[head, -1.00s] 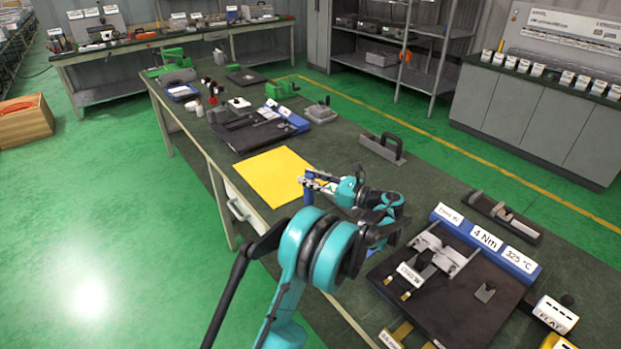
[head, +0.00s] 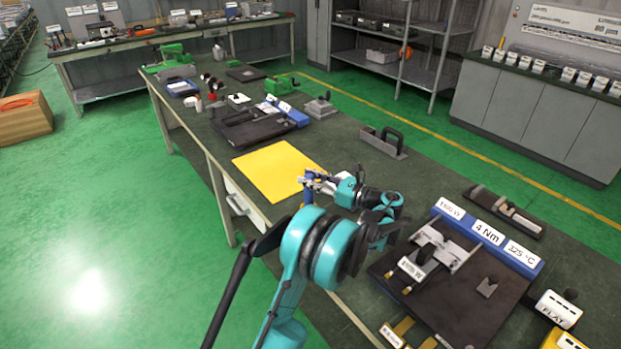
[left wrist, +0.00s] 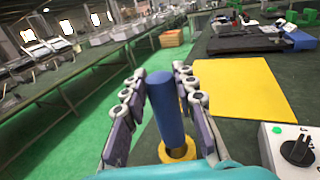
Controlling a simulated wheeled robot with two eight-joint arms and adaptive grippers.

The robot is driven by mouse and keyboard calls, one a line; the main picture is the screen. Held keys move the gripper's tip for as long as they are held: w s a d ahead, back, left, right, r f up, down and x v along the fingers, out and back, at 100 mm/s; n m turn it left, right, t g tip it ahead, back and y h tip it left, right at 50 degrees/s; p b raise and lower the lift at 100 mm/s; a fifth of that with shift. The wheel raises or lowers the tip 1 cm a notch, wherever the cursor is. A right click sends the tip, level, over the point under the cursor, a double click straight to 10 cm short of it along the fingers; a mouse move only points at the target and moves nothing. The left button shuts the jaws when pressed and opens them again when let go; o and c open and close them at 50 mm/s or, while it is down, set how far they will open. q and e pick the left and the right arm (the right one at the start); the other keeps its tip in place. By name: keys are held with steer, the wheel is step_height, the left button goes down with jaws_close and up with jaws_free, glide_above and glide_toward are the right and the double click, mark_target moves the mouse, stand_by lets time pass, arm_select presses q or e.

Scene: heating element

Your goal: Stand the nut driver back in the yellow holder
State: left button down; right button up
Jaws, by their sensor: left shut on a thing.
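My left gripper (head: 314,181) is over the near-left edge of the bench, close to the yellow sheet. It is shut on the blue handle of the nut driver (head: 308,197). In the left wrist view the handle (left wrist: 166,108) stands nearly upright between the two fingers (left wrist: 163,90). A yellow ring-like part (left wrist: 179,151) shows at the near end of the handle; I cannot tell whether it belongs to the driver or to a holder. The driver's shaft and tip are hidden. My right gripper is not in view.
A flat yellow sheet (head: 279,170) lies on the green bench beside the gripper. A black fixture (head: 470,295) with a blue labelled bar is at the right. Yellow parts (head: 562,341) show at the bottom right. A pale box with a black knob (left wrist: 297,148) is near the gripper.

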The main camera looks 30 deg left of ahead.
arm_select(q)
steer(key=shift+f+b, duration=0.45)
steer(key=shift+f, duration=0.3)
steer(key=c, duration=1.1)
jaws_free()
steer(key=shift+c, duration=0.2)
steer(key=d, duration=1.2)
